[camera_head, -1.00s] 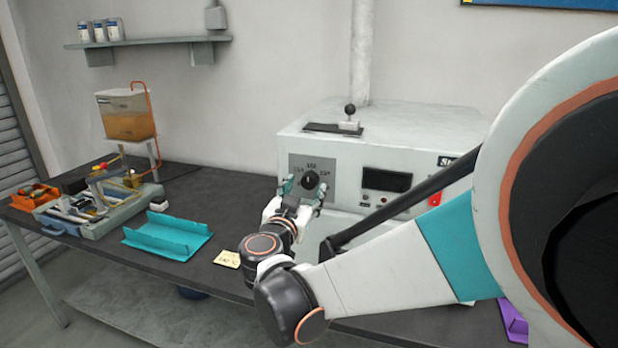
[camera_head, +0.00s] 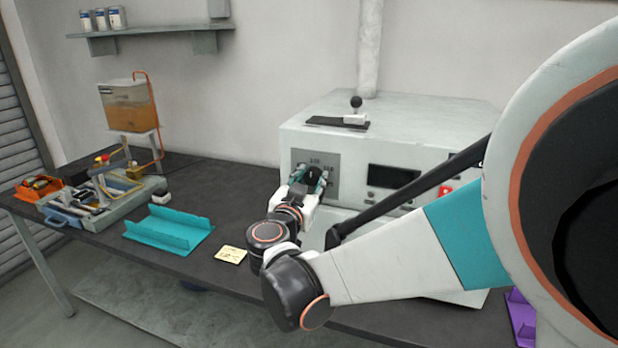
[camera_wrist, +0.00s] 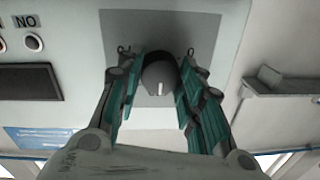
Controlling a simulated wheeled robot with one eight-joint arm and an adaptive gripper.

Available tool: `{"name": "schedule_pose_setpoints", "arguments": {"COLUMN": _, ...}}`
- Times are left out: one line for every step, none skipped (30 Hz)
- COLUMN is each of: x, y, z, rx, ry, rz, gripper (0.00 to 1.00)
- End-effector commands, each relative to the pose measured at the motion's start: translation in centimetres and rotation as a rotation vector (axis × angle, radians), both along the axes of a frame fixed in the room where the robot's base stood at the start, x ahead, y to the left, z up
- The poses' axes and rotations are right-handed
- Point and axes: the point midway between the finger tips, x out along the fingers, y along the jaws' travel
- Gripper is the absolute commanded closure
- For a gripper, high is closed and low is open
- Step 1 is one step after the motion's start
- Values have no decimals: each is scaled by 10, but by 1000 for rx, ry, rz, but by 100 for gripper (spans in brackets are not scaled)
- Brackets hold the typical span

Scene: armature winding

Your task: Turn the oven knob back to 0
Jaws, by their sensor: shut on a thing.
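The oven (camera_head: 400,135) is a pale box on the bench with a grey dial plate (camera_head: 327,160) on its front left. The black knob (camera_head: 313,174) sits on that plate; in the wrist view the knob (camera_wrist: 159,74) shows a white pointer line. My gripper (camera_head: 311,182) is at the plate with its teal-padded fingers shut on the knob, one finger on each side. In the wrist view my gripper (camera_wrist: 160,80) closes around the knob from both sides. Numbers show above the knob in the head view, partly hidden by the gripper and too small to read surely.
A dark display (camera_head: 392,178) and a red switch (camera_head: 445,189) are right of the dial. A black-handled lever (camera_head: 355,112) stands on top of the oven. A teal tray (camera_head: 170,230), a yellow note (camera_head: 231,254) and a winding fixture (camera_head: 105,195) lie left on the bench.

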Motion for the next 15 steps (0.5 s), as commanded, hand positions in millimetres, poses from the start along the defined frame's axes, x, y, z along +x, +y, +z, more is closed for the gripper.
{"name": "schedule_pose_setpoints", "arguments": {"x": 0, "y": 0, "z": 0, "rx": -8, "ry": 2, "rz": 0, "gripper": 89}}
{"name": "schedule_pose_setpoints", "arguments": {"x": 0, "y": 0, "z": 0, "rx": -14, "ry": 4, "rz": 0, "gripper": 89}}
{"name": "schedule_pose_setpoints", "arguments": {"x": 0, "y": 0, "z": 1, "rx": -24, "ry": 8, "rz": 0, "gripper": 89}}
{"name": "schedule_pose_setpoints", "arguments": {"x": 0, "y": 0, "z": 1, "rx": -33, "ry": 12, "rz": -1, "gripper": 89}}
{"name": "schedule_pose_setpoints", "arguments": {"x": 0, "y": 0, "z": 1, "rx": -44, "ry": 16, "rz": -1, "gripper": 89}}
{"name": "schedule_pose_setpoints", "arguments": {"x": 0, "y": 0, "z": 1, "rx": -61, "ry": 22, "rz": 0, "gripper": 89}}
{"name": "schedule_pose_setpoints", "arguments": {"x": 0, "y": 0, "z": 1, "rx": -76, "ry": 27, "rz": 0, "gripper": 89}}
{"name": "schedule_pose_setpoints", "arguments": {"x": 0, "y": 0, "z": 1, "rx": -92, "ry": 33, "rz": 0, "gripper": 89}}
{"name": "schedule_pose_setpoints", "arguments": {"x": 0, "y": 0, "z": 1, "rx": -117, "ry": 42, "rz": -1, "gripper": 89}}
{"name": "schedule_pose_setpoints", "arguments": {"x": 0, "y": 0, "z": 1, "rx": -137, "ry": 49, "rz": 0, "gripper": 89}}
{"name": "schedule_pose_setpoints", "arguments": {"x": 0, "y": 0, "z": 1, "rx": -158, "ry": 58, "rz": 0, "gripper": 89}}
{"name": "schedule_pose_setpoints", "arguments": {"x": 0, "y": 0, "z": 1, "rx": -189, "ry": 69, "rz": 0, "gripper": 89}}
{"name": "schedule_pose_setpoints", "arguments": {"x": 0, "y": 0, "z": 2, "rx": -213, "ry": 78, "rz": 0, "gripper": 89}}
{"name": "schedule_pose_setpoints", "arguments": {"x": 0, "y": 0, "z": 2, "rx": -238, "ry": 86, "rz": 0, "gripper": 89}}
{"name": "schedule_pose_setpoints", "arguments": {"x": 0, "y": 0, "z": 2, "rx": -273, "ry": 99, "rz": 0, "gripper": 89}}
